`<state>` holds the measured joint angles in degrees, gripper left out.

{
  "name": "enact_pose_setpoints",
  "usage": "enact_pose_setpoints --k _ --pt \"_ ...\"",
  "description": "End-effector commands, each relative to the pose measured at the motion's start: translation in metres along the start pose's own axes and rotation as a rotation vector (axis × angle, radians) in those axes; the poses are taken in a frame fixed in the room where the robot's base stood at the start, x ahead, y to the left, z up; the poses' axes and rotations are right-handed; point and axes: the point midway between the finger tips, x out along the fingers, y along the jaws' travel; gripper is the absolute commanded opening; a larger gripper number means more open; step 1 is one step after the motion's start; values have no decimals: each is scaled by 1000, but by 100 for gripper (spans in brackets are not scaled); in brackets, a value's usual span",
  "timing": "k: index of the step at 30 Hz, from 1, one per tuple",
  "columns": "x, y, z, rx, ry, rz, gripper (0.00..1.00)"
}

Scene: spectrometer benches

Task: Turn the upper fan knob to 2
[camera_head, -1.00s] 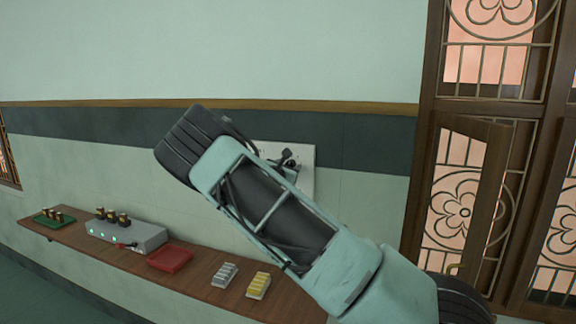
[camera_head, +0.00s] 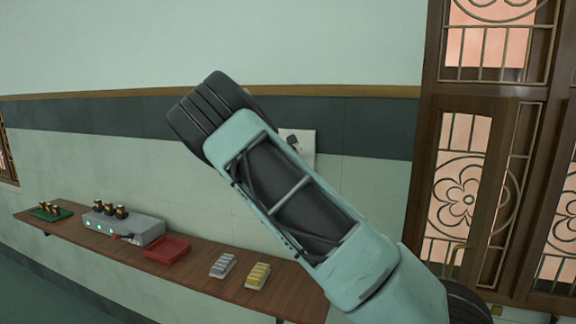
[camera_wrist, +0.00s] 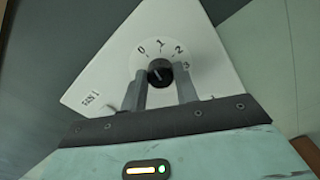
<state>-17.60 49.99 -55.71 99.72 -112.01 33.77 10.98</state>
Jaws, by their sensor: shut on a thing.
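In the wrist view a black knob (camera_wrist: 160,73) sits on a white panel (camera_wrist: 108,78), which looks tilted. The digits 0, 1, 2 and 3 curve around the knob's top and right side. My gripper (camera_wrist: 162,82) has a grey finger on each side of the knob and is shut on it. The knob has a pale mark, but its pointing direction is too small to tell.
Below the panel a brown wall shelf (camera_head: 195,254) holds a grey box (camera_head: 150,228) with green lights, a red tray (camera_head: 168,250), and grey (camera_head: 222,265) and yellow (camera_head: 258,275) racks.

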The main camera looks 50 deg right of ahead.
Motion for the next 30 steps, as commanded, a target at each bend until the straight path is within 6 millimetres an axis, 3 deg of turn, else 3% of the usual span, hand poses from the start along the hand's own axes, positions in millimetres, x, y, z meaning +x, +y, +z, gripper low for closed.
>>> enact_pose_setpoints --k 2,30 --pt "0 -6 -10 68 -2 1 7" --pt "0 -8 -9 866 -2 0 7"
